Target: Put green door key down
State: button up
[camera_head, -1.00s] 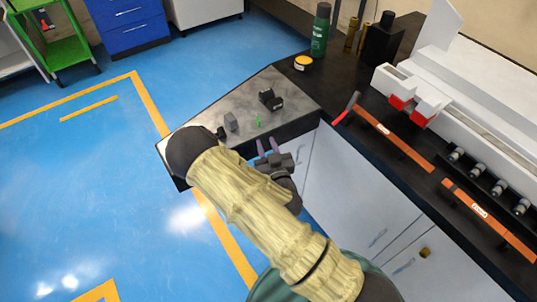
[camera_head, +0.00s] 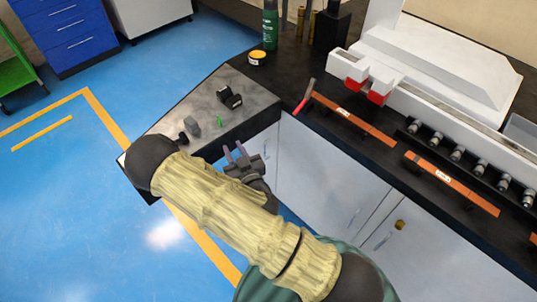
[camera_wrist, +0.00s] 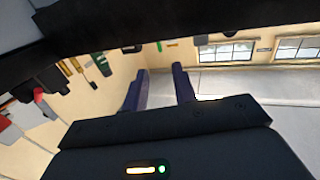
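The green door key (camera_head: 219,121) is a small thin green piece on the grey worktop section (camera_head: 258,103). In the head view, it lies beyond my gripper, near the section's middle. My gripper (camera_head: 236,152) is at the front edge of this section, apart from the key. Its two purple-grey fingers are spread with nothing visible between them. In the wrist view, my gripper (camera_wrist: 160,82) also shows its fingers apart and empty.
A grey block (camera_head: 193,126) and a black device (camera_head: 229,98) stand near the key. A yellow-lidded tin (camera_head: 257,58) and a green bottle (camera_head: 270,25) are behind. A red-handled tool (camera_head: 304,97) lies right, beside orange bars (camera_head: 352,120). Blue floor is free at left.

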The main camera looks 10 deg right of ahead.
jog(key=d+m+g+h, duration=0.6)
jog(key=d, duration=0.4)
jog(key=s+d+r+n+g, duration=0.1)
jog(key=s+d+r+g, duration=0.1)
jog(key=s+r+g, duration=0.2)
jog(key=s+d+r+n+g+y, duration=0.1)
jog(key=s+d+r+n+g, duration=0.1)
jog(key=s+r, duration=0.5)
jog(key=s+d+g, duration=0.1)
jog(key=s+g, duration=0.1)
jog(key=s, duration=0.2)
jog(key=shift+s+g, duration=0.3)
jog(key=shift+g, duration=0.1)
